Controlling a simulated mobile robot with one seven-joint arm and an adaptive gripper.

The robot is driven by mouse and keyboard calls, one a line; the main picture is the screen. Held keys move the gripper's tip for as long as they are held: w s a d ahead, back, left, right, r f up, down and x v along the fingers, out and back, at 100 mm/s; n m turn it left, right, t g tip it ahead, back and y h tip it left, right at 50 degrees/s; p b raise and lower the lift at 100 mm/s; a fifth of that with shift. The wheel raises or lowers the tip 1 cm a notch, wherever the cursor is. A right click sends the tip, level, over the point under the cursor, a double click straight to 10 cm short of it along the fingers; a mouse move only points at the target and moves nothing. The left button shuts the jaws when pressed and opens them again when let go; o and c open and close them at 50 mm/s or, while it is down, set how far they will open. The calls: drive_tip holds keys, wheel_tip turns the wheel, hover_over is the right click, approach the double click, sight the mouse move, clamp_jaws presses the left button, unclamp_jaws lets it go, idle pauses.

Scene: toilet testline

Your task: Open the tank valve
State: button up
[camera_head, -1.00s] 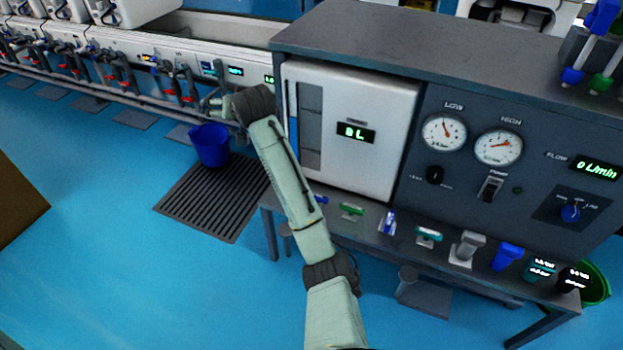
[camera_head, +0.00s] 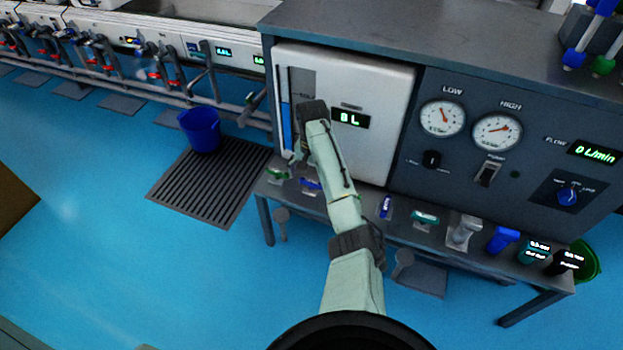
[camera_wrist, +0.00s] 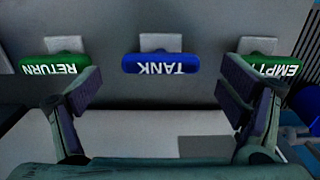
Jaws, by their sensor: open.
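The tank valve is a blue handle marked TANK (camera_wrist: 160,64), upside down in the wrist view, on a small grey mount. In the head view a blue handle (camera_head: 311,184) on the bench ledge, left of my arm, appears to be this valve. My gripper (camera_wrist: 158,86) is open and empty. Its two fingers stand apart on either side of the blue handle in the wrist picture, with no visible contact. In the head view my gripper is mostly hidden behind my arm.
In the wrist view, green handles marked RETURN (camera_wrist: 54,65) and EMPTY (camera_wrist: 270,67) flank the blue one, close to my fingers. A white tank (camera_head: 385,110) with a display stands behind the ledge. More valves (camera_head: 425,219) lie right along the bench. A blue bucket (camera_head: 201,130) stands on a floor grate.

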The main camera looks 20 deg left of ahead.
drive_tip(key=shift+f, duration=1.15)
drive_tip(key=shift+c, duration=0.6)
drive_tip(key=c, duration=1)
drive_tip(key=shift+c, duration=0.2)
drive_tip(key=shift+r+n+p, duration=0.1)
drive_tip(key=shift+n+p, duration=0.25)
drive_tip(key=shift+n, duration=0.05)
drive_tip(key=shift+n+p, duration=0.7)
drive_tip(key=shift+n, duration=0.2)
drive_tip(key=n+p, duration=0.2)
drive_tip(key=n, duration=0.3)
drive_tip(key=shift+w+n, duration=0.1)
drive_tip(key=shift+n, duration=0.2)
